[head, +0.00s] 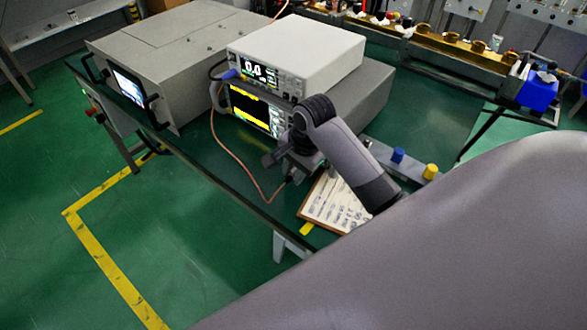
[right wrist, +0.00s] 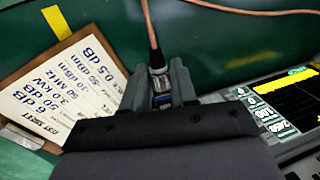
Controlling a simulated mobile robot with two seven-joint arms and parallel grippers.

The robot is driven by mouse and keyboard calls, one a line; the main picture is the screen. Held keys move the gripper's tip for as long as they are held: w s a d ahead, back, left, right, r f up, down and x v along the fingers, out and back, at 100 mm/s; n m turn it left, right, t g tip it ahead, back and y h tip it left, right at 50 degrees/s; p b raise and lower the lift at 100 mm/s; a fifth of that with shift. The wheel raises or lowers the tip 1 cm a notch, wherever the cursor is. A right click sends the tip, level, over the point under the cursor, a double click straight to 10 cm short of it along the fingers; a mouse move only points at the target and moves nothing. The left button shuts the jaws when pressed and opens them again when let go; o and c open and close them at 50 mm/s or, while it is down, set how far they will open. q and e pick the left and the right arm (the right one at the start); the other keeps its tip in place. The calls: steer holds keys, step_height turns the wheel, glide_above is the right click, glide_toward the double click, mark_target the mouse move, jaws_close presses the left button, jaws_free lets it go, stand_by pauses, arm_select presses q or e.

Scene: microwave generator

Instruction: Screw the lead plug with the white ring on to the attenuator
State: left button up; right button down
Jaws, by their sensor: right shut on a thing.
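My right gripper (head: 284,172) is above the bench, in front of the lower instrument. In the right wrist view its two fingers (right wrist: 160,88) are shut on the end of a copper-brown lead (right wrist: 150,25). I cannot tell whether the blue part is an attenuator or belongs to the plug, and I cannot make out a white ring. The lead (head: 246,173) also shows in the head view, looping below the gripper. My left gripper is not in view.
A white power meter (head: 310,57) sits on a grey analyser (head: 350,100); a larger grey unit (head: 160,55) stands left. A clipboard (head: 335,203) lies on the bench. A blue cylinder (head: 397,155) and yellow cylinder (head: 431,172) stand on a grey strip right of my arm.

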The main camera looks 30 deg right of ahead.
steer(key=shift+s+d+f+t+y, duration=0.1)
steer(key=shift+t+y, duration=0.15)
steer(key=shift+t, duration=0.55)
steer(key=shift+s+t+y, duration=0.15)
steer(key=shift+t+y, duration=0.15)
steer(key=shift+t, duration=0.5)
steer(key=shift+s+d+f+t+y, duration=0.1)
steer(key=shift+t+y, duration=0.15)
steer(key=shift+t, duration=0.55)
steer(key=c, duration=0.9)
jaws_free()
steer(key=shift+s+r, duration=0.1)
steer(key=shift+v, duration=3.5)
